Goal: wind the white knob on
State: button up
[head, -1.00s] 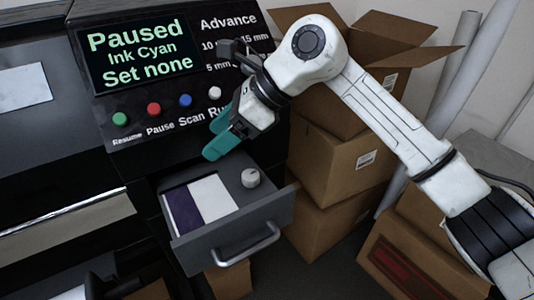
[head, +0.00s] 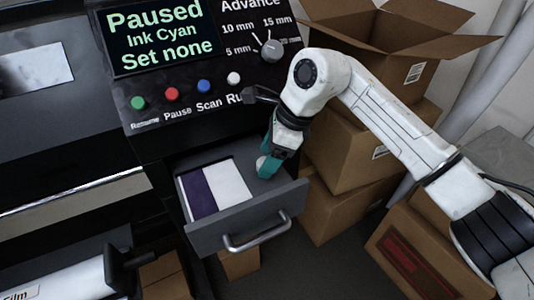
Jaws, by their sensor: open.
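The white knob (head: 262,161) stands in the right part of the open grey drawer (head: 255,217), mostly hidden by my gripper. My gripper (head: 268,168) has teal fingers, points down and is open at the knob, with a finger in front of it. I cannot tell whether the fingers touch it. A purple and white panel (head: 228,182) lies in the drawer, left of the knob. The screen (head: 160,35) above reads "Paused", "Ink Cyan", "Set none".
A grey Advance dial (head: 271,50) and a row of buttons, including a white one (head: 234,78), are on the black panel. Cardboard boxes (head: 350,150) stand close on the right behind my arm. A white roll marked "Film" (head: 60,283) is at lower left.

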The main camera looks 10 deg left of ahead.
jog(key=shift+a+f, duration=0.25)
jog(key=shift+f, duration=0.25)
jog(key=c, duration=1.1)
